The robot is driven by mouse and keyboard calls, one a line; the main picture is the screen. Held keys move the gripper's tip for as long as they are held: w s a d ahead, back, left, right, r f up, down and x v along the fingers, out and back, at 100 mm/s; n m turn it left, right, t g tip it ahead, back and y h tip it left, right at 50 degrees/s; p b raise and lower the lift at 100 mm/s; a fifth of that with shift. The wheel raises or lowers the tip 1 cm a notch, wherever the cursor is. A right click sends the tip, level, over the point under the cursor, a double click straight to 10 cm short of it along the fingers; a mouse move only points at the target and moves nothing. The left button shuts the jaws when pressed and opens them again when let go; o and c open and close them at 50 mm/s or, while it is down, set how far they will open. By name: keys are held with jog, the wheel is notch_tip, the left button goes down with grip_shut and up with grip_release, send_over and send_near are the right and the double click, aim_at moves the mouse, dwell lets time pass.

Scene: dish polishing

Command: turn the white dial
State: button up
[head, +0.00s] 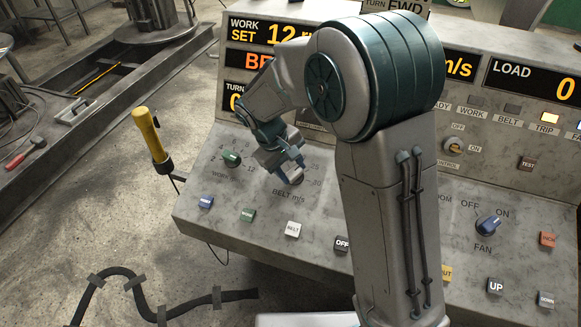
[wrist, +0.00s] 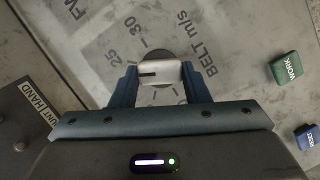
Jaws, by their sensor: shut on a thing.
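The white dial (wrist: 160,71) sits on the BELT m/s scale, between the fingers in the wrist view. Its bar-shaped grip has a dark mark towards its left end. My gripper (wrist: 160,75) is shut on the dial, one blue finger at each end of the bar. In the head view my gripper (head: 289,167) is down at the BELT m/s scale on the sloping panel (head: 320,205). There the dial is mostly hidden by the gripper. The numbers 25 and 30 show beside the dial in the wrist view.
A green knob (head: 232,159) stands left of my gripper. A blue button (head: 206,202), a green button (head: 248,215) and a white button (head: 293,229) line the panel's front. A yellow-handled tool (head: 148,135) stands at its left edge. My arm hides the panel's middle.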

jog(key=n+t, duration=0.1)
jog(key=n, duration=0.2)
jog(key=shift+a+n+h, duration=0.15)
jog(key=shift+n+h, duration=0.25)
jog(key=n+t+b, duration=0.1)
jog(key=n, duration=0.2)
jog(key=shift+s+n, duration=0.15)
jog(key=shift+n, duration=0.15)
jog(key=n+t, duration=0.1)
jog(key=n, duration=0.2)
jog(key=n+t, duration=0.1)
jog(key=n, duration=0.2)
jog(key=shift+s+b, duration=0.2)
jog(key=shift+b, duration=0.2)
jog(key=n+t, duration=0.1)
jog(key=n, duration=0.2)
jog(key=n+t, duration=0.1)
jog(key=n, duration=0.2)
jog(key=shift+s+y, duration=0.15)
jog(key=shift+y, duration=0.25)
jog(key=shift+d+n+t+y, duration=0.15)
jog(key=shift+n+t+y, duration=0.15)
jog(key=shift+n, duration=0.9)
jog(key=shift+d+n+t+y, duration=0.1)
jog(key=shift+n+t+y, duration=0.15)
jog(key=shift+n, duration=0.95)
jog(key=o, duration=0.7)
jog(key=shift+o, duration=1.4)
jog(key=shift+f, duration=0.1)
jog(key=shift+s, duration=0.1)
